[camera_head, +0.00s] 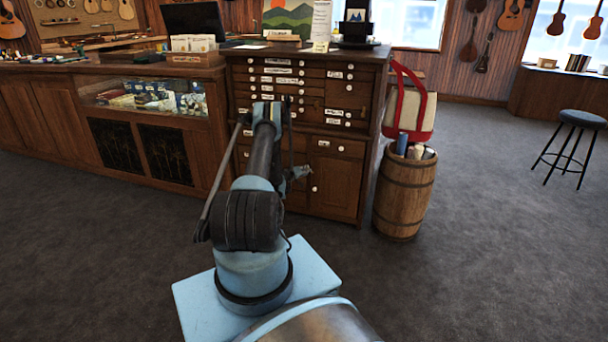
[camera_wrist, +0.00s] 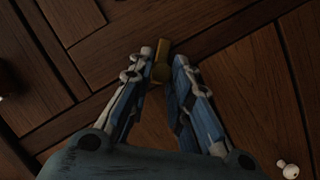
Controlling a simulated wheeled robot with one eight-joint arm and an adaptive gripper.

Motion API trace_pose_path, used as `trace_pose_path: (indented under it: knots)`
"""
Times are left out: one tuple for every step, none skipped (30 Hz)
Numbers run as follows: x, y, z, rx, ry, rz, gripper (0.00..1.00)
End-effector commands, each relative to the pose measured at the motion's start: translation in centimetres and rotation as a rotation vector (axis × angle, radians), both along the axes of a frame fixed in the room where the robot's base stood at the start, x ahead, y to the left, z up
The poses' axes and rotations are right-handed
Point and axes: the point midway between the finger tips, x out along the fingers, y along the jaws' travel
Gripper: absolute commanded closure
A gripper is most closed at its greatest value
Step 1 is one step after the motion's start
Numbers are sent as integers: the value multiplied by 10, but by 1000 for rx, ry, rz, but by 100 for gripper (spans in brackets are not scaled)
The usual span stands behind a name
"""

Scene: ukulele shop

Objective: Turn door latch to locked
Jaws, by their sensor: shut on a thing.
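The door latch (camera_wrist: 161,64) is a small brass piece on a dark wooden cabinet front, seen in the wrist view. My gripper (camera_wrist: 164,58) is shut on the latch, one fingertip on each side of it. In the head view, my gripper (camera_head: 300,172) is small and partly hidden behind my arm, in front of the cabinet's lower doors. The right cabinet door (camera_head: 336,186) has a white knob. The latch cannot be made out in the head view.
The cabinet (camera_head: 372,110) has rows of small labelled drawers. A barrel (camera_head: 404,195) with a red and white bag (camera_head: 410,118) stands at its right. A glass display counter (camera_head: 150,100) adjoins on the left. A stool (camera_head: 582,118) stands far right; the grey floor between is clear.

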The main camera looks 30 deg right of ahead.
Motion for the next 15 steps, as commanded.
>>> trace_pose_path:
  knots:
    - [1,0,0,-12,12,2,100]
    - [1,0,0,-18,20,1,100]
    - [1,1,0,-25,29,1,100]
    - [1,1,0,-29,35,2,100]
    - [1,1,0,-34,41,2,100]
    - [1,1,0,-40,48,2,100]
    - [1,1,0,-43,51,2,100]
    - [1,1,0,-45,53,2,100]
    - [1,1,0,-47,57,2,100]
    - [1,1,0,-48,58,2,100]
    - [1,1,0,-49,59,3,100]
    - [1,1,1,-50,61,3,100]
    - [1,1,1,-50,61,3,100]
    - [1,1,1,-50,62,3,100]
    - [1,2,1,-50,62,3,100]
